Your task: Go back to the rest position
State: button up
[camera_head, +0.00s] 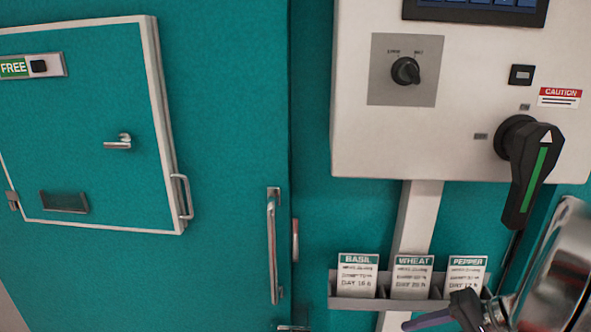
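Part of my own arm shows at the lower right corner, as a large round metal piece cut off by the frame edge. A dark end piece with a purplish finger-like tip, which looks like my gripper (440,315), reaches left from it. It is in front of the lower part of the card rack. Its fingers are not clear enough to tell open from shut, and I see nothing held in it.
A teal chamber wall has a closed hatch (85,150) marked FREE and a tall door handle (272,245). A white control box (460,150) carries a rotary knob (405,71) and a black lever (530,175) with a green stripe. A rack (345,303) holds BASIL, WHEAT and PEPPER cards.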

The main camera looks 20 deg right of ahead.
jog(key=a+r+n+h, duration=0.3)
jog(key=a+r+n, duration=0.2)
jog(key=a, duration=0.8)
jog(key=s+a+r+n+g+h, duration=0.1)
jog(key=a+r+n+h, duration=0.2)
jog(key=a, duration=1.1)
notch_tip(320, 180, up, 3)
jog(key=shift+s+f+n+h, duration=0.15)
jog(key=shift+n+h, duration=0.25)
jog(key=shift+n, duration=0.8)
